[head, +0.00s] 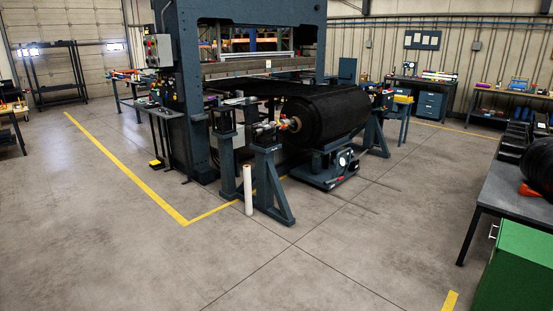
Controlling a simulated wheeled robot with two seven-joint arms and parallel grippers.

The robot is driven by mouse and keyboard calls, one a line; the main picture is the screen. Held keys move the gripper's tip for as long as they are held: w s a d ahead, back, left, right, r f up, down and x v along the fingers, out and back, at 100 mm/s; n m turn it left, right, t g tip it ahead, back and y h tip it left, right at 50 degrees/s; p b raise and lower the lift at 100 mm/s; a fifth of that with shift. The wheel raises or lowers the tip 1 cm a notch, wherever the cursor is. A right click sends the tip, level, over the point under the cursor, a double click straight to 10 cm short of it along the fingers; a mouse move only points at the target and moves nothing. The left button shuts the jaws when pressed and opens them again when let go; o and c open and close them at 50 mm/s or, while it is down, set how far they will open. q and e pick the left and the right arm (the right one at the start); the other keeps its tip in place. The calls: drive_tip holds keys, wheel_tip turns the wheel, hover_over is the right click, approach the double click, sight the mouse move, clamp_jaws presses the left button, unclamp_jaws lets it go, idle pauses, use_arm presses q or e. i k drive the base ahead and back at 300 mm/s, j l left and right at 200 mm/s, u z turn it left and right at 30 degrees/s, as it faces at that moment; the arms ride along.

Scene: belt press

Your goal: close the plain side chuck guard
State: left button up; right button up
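A large black belt roll (325,113) lies on a shaft between two dark blue-grey stands in front of the press. The near stand (268,172) carries a chuck (265,130) at the roll's near end, with small red and orange parts (292,124) beside the roll. The far stand (376,135) carries the other end, where a small red part shows. The chuck guards are too small to make out clearly. I cannot tell which side is the plain one or whether a guard is open. Neither of my grippers is in view.
The tall press frame (180,85) stands behind the roll. A low wheeled cart (330,168) sits under the roll. A white tube (248,190) stands upright beside the near stand. A grey table (515,190) and green cabinet (515,270) are at right. The foreground floor is clear.

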sight(251, 112)
drive_tip(key=i+j+u, duration=0.75)
drive_tip(key=i+u, duration=0.25)
drive_tip(key=i, duration=0.15)
drive_tip(key=i+u, duration=0.3)
drive_tip(key=i, duration=1.9)
drive_tip(key=i+j+z, duration=0.1)
drive_tip(key=i, duration=0.5)
drive_tip(key=i+j+z, duration=0.1)
drive_tip(key=i, duration=0.45)
drive_tip(key=i+j+z, duration=0.1)
drive_tip(key=i, duration=0.5)
drive_tip(key=i+j+z, duration=0.15)
drive_tip(key=i+z, duration=0.3)
drive_tip(key=i+j+z, duration=0.2)
drive_tip(key=z, duration=0.3)
drive_tip(key=i+j+z, duration=0.25)
drive_tip(key=j+z, duration=0.2)
drive_tip(key=i+j+z, duration=0.15)
drive_tip(key=j+z, duration=0.35)
drive_tip(key=i+j+z, duration=0.15)
drive_tip(key=j+z, duration=0.3)
drive_tip(key=j, duration=0.3)
drive_tip(key=j+z, duration=0.45)
drive_tip(key=j, duration=0.3)
drive_tip(key=i+l, duration=0.15)
drive_tip(key=i, duration=0.1)
